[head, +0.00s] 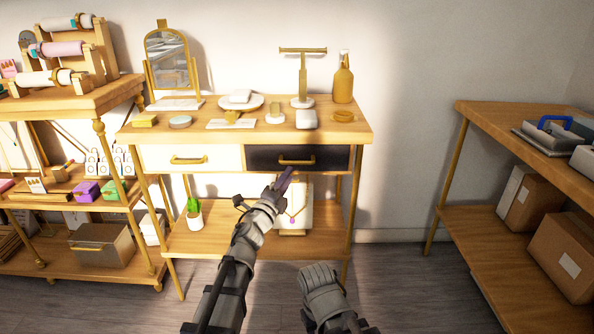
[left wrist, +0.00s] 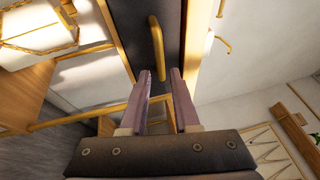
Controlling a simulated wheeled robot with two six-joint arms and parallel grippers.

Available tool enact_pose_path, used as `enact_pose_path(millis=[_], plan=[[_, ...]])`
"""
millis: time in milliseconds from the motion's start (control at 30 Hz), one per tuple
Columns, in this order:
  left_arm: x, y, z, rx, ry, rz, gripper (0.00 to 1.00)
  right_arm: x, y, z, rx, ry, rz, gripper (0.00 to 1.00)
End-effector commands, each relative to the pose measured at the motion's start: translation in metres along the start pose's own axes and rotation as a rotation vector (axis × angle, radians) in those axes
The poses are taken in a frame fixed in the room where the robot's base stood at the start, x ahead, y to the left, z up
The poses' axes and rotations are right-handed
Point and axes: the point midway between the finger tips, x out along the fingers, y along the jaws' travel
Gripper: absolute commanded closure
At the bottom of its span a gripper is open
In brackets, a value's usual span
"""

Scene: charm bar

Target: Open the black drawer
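The black drawer (head: 265,158) is the right one of two drawers under the wooden tabletop, and it looks closed. Its gold bar handle (head: 297,160) runs across its front. In the left wrist view the handle (left wrist: 156,48) stands ahead of the fingertips, in line with the gap between them, against the dark drawer front (left wrist: 174,25). My left gripper (head: 285,177) is just below and in front of the handle. In the left wrist view the gripper (left wrist: 160,75) is open, with nothing between its purple fingers. Of my right arm only a grey link shows; its gripper is not visible.
A white drawer (head: 220,158) with a gold handle is on the left. The tabletop (head: 240,135) holds a mirror, dishes, a gold stand and an amber bottle (head: 343,80). A small plant (head: 194,210) and a white display stand on the lower shelf. Shelving flanks both sides.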

Motion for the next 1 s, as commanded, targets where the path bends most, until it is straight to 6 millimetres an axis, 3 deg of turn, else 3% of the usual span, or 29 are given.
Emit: enact_pose_path(millis=[267, 633, 967, 1000], plan=[[0.019, -0.001, 0.001, -0.003, -0.001, 0.0, 0.7, -0.004, 0.001, 0.0, 0.001, 0.0, 0.0, 0.5], [0.073, -0.001, 0.001, -0.004, -0.002, 0.001, 0.7, -0.013, 0.002, 0.001, 0.003, -0.001, 0.001, 0.5], [0.078, 0.0, 0.001, -0.004, -0.003, 0.001, 0.7, -0.013, 0.002, 0.001, 0.003, -0.001, 0.002, 0.5], [0.078, 0.0, 0.001, -0.004, -0.003, 0.001, 0.74, -0.013, 0.002, 0.001, 0.003, -0.001, 0.002, 0.5]])
